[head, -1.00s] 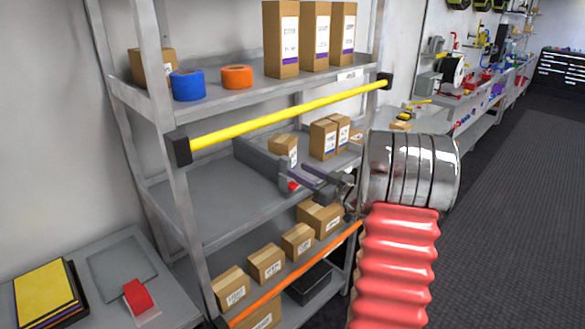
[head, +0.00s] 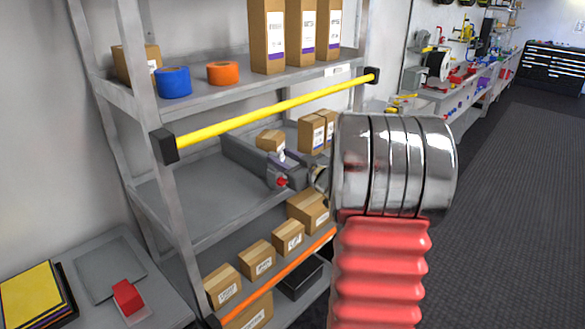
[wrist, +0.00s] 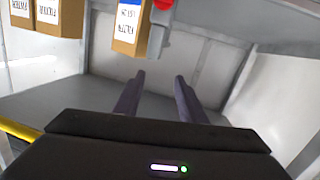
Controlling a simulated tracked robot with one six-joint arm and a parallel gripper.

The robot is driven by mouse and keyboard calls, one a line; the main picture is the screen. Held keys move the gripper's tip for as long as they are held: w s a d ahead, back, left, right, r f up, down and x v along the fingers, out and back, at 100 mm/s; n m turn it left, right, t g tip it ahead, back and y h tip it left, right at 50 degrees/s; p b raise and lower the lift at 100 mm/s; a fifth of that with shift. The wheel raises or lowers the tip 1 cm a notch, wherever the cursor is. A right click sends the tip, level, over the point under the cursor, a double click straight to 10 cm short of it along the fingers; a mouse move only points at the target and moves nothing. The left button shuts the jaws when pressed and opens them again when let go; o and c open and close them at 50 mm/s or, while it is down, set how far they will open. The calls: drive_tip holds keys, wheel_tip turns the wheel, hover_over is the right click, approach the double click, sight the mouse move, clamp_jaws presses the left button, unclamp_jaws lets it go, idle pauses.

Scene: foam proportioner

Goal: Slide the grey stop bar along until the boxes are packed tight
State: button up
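The grey stop bar (head: 240,160) lies front to back on the middle shelf (head: 185,200), with a red knob (head: 281,182) at its front end. In the wrist view the knob (wrist: 163,4) and bar end (wrist: 174,22) are at the top. A small box (head: 270,140) is right beside the bar. Two taller boxes (head: 311,134) stand farther right, with a gap between. My gripper (wrist: 158,90) is open and empty in the wrist view, fingers apart over the shelf, short of the bar. In the head view my arm mostly hides it.
A yellow rail (head: 270,110) crosses the shelf front above the bar. An orange rail (head: 275,275) edges the lower shelf, which carries several boxes (head: 289,237). The upper shelf holds blue tape (head: 174,82) and tall boxes. The middle shelf's left part is clear.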

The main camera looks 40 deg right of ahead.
drive_tip(key=s+a+r+m+g+h, duration=0.1)
drive_tip(key=s+a+r+g+h, duration=0.15)
drive_tip(key=a, duration=0.35)
drive_tip(key=s+a+r+m+g+h, duration=0.1)
drive_tip(key=s+a+r+g+h, duration=0.15)
drive_tip(key=a, duration=0.45)
drive_tip(key=s+a+f+g+y, duration=0.3)
drive_tip(key=s+a, duration=0.8)
drive_tip(key=s, duration=0.1)
drive_tip(key=s+a+f+n+g+y, duration=0.1)
drive_tip(key=s+a+f+g+y, duration=0.1)
drive_tip(key=s+a, duration=1)
wheel_tip(320, 180, down, 2)
drive_tip(key=shift+s+f+g+y, duration=0.25)
drive_tip(key=shift+s+g+y, duration=0.15)
drive_tip(key=shift+g, duration=0.3)
drive_tip(key=shift+c, duration=0.9)
drive_tip(key=shift+a+n, duration=0.1)
drive_tip(key=shift+n, duration=0.2)
